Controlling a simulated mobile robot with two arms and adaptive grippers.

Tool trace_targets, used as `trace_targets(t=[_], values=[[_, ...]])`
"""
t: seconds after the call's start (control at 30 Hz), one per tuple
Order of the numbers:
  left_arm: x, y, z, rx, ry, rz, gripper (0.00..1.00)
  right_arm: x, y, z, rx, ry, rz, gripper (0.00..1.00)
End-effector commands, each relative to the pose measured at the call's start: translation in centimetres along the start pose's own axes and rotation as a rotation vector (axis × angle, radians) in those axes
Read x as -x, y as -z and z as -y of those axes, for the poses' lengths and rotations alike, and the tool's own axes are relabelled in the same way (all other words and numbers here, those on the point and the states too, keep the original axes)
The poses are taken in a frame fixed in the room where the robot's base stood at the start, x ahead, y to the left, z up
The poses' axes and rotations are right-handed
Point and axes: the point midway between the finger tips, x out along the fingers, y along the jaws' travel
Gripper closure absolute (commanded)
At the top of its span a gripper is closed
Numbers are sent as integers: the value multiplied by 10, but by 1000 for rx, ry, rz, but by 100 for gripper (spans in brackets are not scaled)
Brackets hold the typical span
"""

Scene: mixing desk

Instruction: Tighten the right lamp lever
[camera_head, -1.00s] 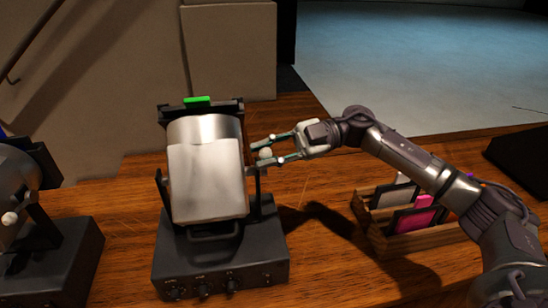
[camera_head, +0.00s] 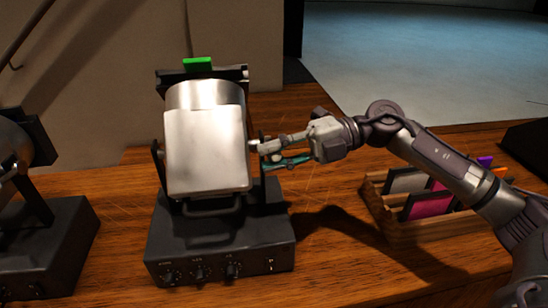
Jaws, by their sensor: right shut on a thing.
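The lamp (camera_head: 206,150) is a silver drum with a pale front panel, held in a black bracket on a dark base (camera_head: 220,250) with knobs. A green piece (camera_head: 198,64) sits on its top. Its lever is on its right side; a small pale part of it (camera_head: 254,146) shows by the bracket, mostly hidden by the fingers. My right gripper (camera_head: 270,154) reaches in from the right and is shut on the lever, beside the lamp's right side. My left gripper is not in view.
A second lamp (camera_head: 15,150) on a dark base stands at the left edge. A wooden rack (camera_head: 400,232) with coloured cards stands to the right, below my right arm. A dark flat object (camera_head: 530,150) lies at the far right. Bare wooden desk (camera_head: 330,260) lies between lamp and rack.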

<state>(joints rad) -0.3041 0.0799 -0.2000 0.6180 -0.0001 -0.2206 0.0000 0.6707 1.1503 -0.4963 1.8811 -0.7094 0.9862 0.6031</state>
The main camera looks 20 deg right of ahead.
Motion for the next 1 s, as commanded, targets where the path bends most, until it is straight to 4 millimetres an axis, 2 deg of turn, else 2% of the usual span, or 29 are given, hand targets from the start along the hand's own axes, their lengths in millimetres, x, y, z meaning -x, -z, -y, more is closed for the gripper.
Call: trace_targets(t=[0.03,0.23,0.8,0.83,1.0], values=[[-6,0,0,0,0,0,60,0,-2,4,26,-1,12,100],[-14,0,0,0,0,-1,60,0,-2,6,96,1,27,100],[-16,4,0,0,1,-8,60,0,-2,8,126,3,32,100],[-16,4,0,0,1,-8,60,0,-2,8,126,3,32,74],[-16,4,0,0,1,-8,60,-1,-2,8,124,4,29,49]])
